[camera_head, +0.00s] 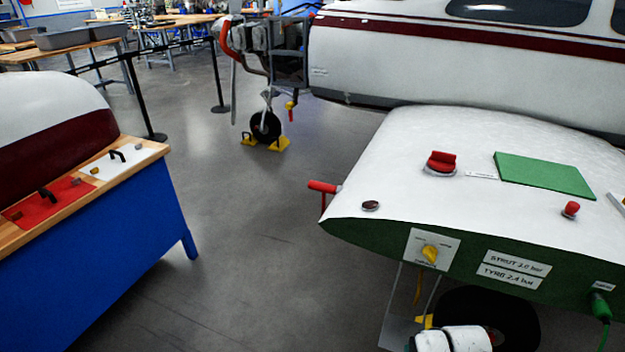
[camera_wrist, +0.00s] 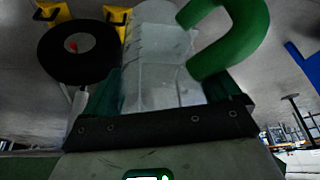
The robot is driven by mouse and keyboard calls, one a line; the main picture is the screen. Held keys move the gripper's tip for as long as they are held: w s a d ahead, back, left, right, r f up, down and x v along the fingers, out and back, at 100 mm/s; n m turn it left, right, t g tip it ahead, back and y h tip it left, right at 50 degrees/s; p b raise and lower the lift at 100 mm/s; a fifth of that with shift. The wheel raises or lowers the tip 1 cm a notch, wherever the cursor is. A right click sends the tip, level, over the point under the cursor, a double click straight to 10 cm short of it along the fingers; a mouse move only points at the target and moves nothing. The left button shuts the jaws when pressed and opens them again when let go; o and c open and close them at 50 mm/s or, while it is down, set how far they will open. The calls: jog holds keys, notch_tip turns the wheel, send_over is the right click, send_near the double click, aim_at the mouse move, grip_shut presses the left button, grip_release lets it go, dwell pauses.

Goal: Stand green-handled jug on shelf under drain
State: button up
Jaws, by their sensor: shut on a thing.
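The jug (camera_wrist: 160,55) is a clear, greyish vessel with a thick green handle (camera_wrist: 235,35) curving out at its right. In the wrist view my gripper (camera_wrist: 163,95) is shut on the jug's body, with a dark finger at each side. In the head view a grey plate (camera_head: 398,332), which looks like the shelf, hangs on thin rods below the wing's edge. A yellow tube (camera_head: 418,288) hangs above it, below a panel with a yellow knob (camera_head: 430,253); it may be the drain.
The white wing (camera_head: 400,170) with its green edge overhangs the shelf. A red handle (camera_head: 323,187) juts from its left corner. A green cable (camera_head: 602,310) hangs at right. A blue bench (camera_head: 100,255) stands left. Grey floor (camera_head: 260,250) between is clear.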

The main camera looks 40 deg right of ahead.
jog(key=w+a+r+n+t+y, duration=0.1)
jog(key=w+a+r+n, duration=0.1)
jog(key=w+a, duration=0.4)
jog(key=w+a+r+n, duration=0.1)
jog(key=w+a+n, duration=0.2)
jog(key=w+a, duration=0.35)
jog(key=w+a+r+n+y, duration=0.1)
jog(key=w+a, duration=0.3)
jog(key=a, duration=0.4)
jog(key=w+a+r+n+y, duration=0.1)
jog(key=w+a+r+n, duration=0.1)
jog(key=w+a, duration=0.3)
jog(key=a+n, duration=0.1)
jog(key=a, duration=0.2)
jog(key=shift+w+r+n+t, duration=0.3)
jog(key=shift+r, duration=0.1)
